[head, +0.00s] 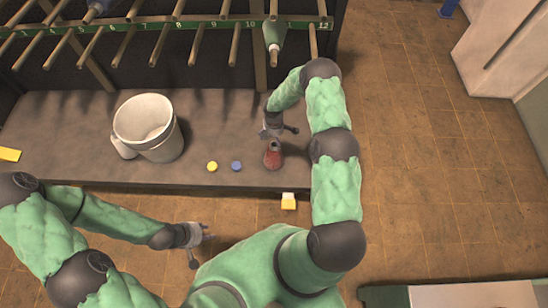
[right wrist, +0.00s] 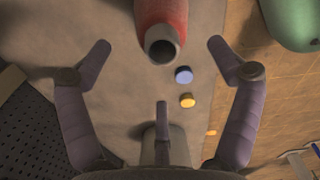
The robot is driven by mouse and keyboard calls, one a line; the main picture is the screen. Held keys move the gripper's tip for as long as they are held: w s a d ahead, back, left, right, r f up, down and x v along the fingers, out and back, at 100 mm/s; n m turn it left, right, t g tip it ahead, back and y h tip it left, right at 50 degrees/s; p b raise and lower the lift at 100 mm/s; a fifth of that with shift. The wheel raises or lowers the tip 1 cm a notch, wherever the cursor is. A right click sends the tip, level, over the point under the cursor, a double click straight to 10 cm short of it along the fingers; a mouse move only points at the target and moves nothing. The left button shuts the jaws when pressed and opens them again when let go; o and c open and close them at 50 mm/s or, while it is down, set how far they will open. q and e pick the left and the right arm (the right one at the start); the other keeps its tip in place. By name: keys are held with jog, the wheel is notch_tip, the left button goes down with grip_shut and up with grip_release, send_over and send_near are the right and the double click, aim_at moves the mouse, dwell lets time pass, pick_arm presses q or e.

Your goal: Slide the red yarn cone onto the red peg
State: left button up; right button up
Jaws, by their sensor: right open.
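The red yarn cone (head: 272,155) stands on the grey bench near its right end, with its narrow grey tip (right wrist: 162,48) showing in the right wrist view. My right gripper (head: 279,132) is open just behind the cone in the head view. In the right wrist view the right gripper (right wrist: 160,70) has its fingers spread, with the cone's tip between them and no visible contact. My left gripper (head: 201,246) is in front of the bench, with its fingers apart and empty. Pegs stick out from a green numbered rail (head: 210,25); I cannot make out a red peg.
A green cone (head: 274,33) sits on the rack near the right. A white bucket (head: 145,125) stands on the bench, with a white object (head: 122,147) beside it. A yellow disc (head: 212,166) and a blue disc (head: 236,166) lie left of the red cone. A yellow-and-white block (head: 289,202) is before the bench.

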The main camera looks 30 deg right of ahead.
aim_at(274, 145)
notch_tip(274, 145, down, 6)
jog(key=b, duration=0.2)
jog(key=shift+s+r+b, duration=0.1)
jog(key=shift+s+b, duration=0.05)
jog(key=shift+b, duration=0.2)
jog(key=shift+r, duration=0.1)
jog(key=c, duration=1.8)
jog(key=shift+r, duration=0.1)
